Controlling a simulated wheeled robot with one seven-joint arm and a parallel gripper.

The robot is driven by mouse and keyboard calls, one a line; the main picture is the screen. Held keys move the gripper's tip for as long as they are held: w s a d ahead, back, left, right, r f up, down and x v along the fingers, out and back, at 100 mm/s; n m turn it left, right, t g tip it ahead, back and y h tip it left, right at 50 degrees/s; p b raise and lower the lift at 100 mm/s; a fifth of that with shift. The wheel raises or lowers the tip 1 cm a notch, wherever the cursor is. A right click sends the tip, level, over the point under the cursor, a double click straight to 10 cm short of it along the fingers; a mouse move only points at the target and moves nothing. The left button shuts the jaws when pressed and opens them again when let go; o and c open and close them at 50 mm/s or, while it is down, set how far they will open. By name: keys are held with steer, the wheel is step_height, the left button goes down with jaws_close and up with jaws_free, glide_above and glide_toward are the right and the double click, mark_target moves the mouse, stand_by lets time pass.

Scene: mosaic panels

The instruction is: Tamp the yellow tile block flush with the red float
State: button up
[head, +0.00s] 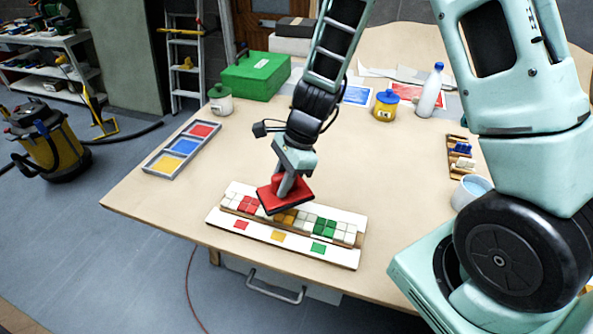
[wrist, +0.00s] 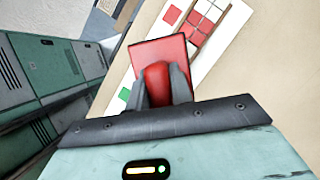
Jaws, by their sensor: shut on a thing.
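My gripper (head: 291,180) is shut on the handle of the red float (head: 271,199). In the wrist view the red float (wrist: 158,54) sits between the two dark fingers of my gripper (wrist: 166,86). The float is tilted in the head view and is over the middle of the white mosaic panel (head: 338,254). The yellow tile block (head: 287,217) is partly hidden behind the float. In the wrist view the float covers it. I cannot tell whether the float touches the block or how high the block stands.
Red tiles (head: 248,205) lie left of the yellow block and green tiles (head: 325,226) right of it. A colour-sample tray (head: 183,147), a green case (head: 256,75), a yellow jar (head: 386,105) and a white bottle (head: 430,91) stand farther back. The table front edge is close to the panel.

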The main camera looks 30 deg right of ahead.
steer(key=shift+f+b, duration=2.7)
steer(key=shift+f, duration=0.25)
steer(key=shift+f+b, duration=0.45)
steer(key=shift+f, duration=0.1)
steer(key=shift+s+f, duration=0.1)
steer(key=shift+f, duration=0.25)
stand_by(0.3)
step_height(320, 180, up, 7)
steer(key=p, duration=0.6)
steer(key=shift+r, duration=0.2)
